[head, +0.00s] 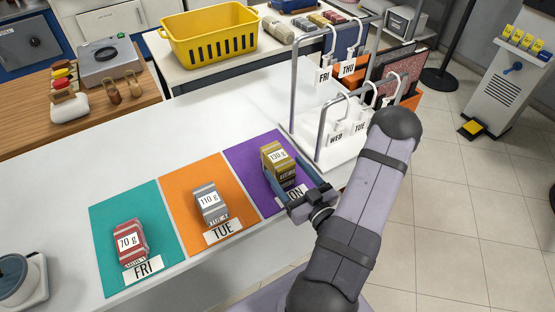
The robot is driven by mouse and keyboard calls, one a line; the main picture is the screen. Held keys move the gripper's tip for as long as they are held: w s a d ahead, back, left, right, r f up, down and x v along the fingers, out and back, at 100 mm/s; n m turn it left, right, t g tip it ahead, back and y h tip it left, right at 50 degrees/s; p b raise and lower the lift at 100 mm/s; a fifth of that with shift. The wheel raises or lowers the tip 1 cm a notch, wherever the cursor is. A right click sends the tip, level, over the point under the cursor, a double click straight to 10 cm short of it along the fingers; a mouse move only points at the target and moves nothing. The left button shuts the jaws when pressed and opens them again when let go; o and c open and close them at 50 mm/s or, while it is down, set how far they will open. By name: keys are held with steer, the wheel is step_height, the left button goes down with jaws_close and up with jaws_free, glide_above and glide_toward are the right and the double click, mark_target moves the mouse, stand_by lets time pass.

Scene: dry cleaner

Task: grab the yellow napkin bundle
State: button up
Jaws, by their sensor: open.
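The yellow napkin bundle (272,152) is on the purple mat (240,157) in the head view, with a white label reading 130 g. My gripper (287,178) is open at the bundle's near right side. Its fingers reach along the bundle's lower part, one to each side as far as I can see. I cannot tell whether they touch it. The gripper hides the bundle's lower right part and some of the MON card (298,192).
A grey bundle (210,204) lies on the orange mat (178,178), and a red bundle (131,240) on the teal mat (110,215). A white rack with hanging day tags (348,66) stands close behind my gripper.

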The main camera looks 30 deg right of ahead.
mark_target(277, 155)
steer(key=shift+w+d+r+p, duration=0.15)
steer(key=shift+w+p, duration=0.5)
steer(key=shift+w, duration=0.7)
steer(key=shift+w+r+p, duration=0.15)
steer(key=shift+w+p, duration=0.5)
steer(key=shift+w, duration=0.7)
steer(key=shift+w+f, duration=0.1)
steer(key=shift+w, duration=0.4)
steer(key=shift+c, duration=0.6)
steer(key=c, duration=1.1)
